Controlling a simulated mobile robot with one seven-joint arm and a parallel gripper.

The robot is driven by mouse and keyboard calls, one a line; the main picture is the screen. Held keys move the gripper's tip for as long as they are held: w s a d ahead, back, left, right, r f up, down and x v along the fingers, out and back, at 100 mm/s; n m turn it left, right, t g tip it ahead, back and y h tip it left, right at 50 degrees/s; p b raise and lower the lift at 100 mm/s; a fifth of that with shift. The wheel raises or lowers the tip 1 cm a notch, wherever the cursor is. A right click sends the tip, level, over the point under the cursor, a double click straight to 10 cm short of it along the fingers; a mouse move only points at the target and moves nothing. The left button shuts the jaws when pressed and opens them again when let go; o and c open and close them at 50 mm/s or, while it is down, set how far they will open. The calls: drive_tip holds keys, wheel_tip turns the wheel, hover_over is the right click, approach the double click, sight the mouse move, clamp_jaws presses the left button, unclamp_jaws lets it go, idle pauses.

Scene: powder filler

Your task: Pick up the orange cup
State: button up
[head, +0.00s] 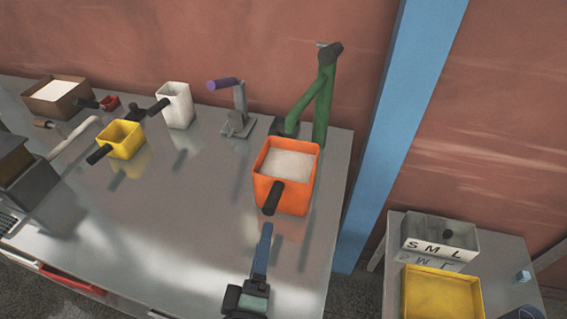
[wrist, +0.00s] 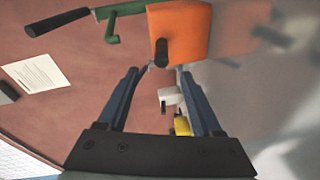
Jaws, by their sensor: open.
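The orange cup (head: 285,185) is box-shaped, with a black handle (head: 272,198) facing the front and pale powder inside. It stands upright on the grey metal table, near its right end. My gripper (head: 265,232) is just in front of the cup's handle and apart from it. In the wrist view the orange cup (wrist: 188,32) is at the top, its handle pointing towards the camera. My gripper (wrist: 160,72) is open there, with two blue fingers spread and nothing visible held between them.
A green lever device (head: 318,100) stands right behind the cup. A purple-handled tool (head: 238,110), a white cup (head: 174,105) and a yellow cup (head: 121,139) are farther left. A blue post (head: 385,130) rises beyond the table's right edge. The table's middle is clear.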

sight(276, 196)
drive_tip(key=w, duration=0.2)
drive_tip(key=w+d+p, duration=0.1)
drive_tip(key=w, duration=0.1)
drive_tip(key=w+f, duration=0.1)
drive_tip(key=w, duration=0.1)
drive_tip(key=shift+w+d, duration=0.15)
drive_tip(key=shift+w, duration=0.25)
drive_tip(key=shift+w+d+f+p, duration=0.15)
drive_tip(key=shift+w+d+p, duration=0.1)
drive_tip(key=shift+w, duration=0.7)
drive_tip(key=shift+w+d+f+p, duration=0.2)
drive_tip(key=shift+w, duration=0.7)
drive_tip(key=shift+w+d+f+p, duration=0.15)
drive_tip(key=shift+w+d+p, duration=0.1)
drive_tip(key=shift+w, duration=0.7)
clamp_jaws()
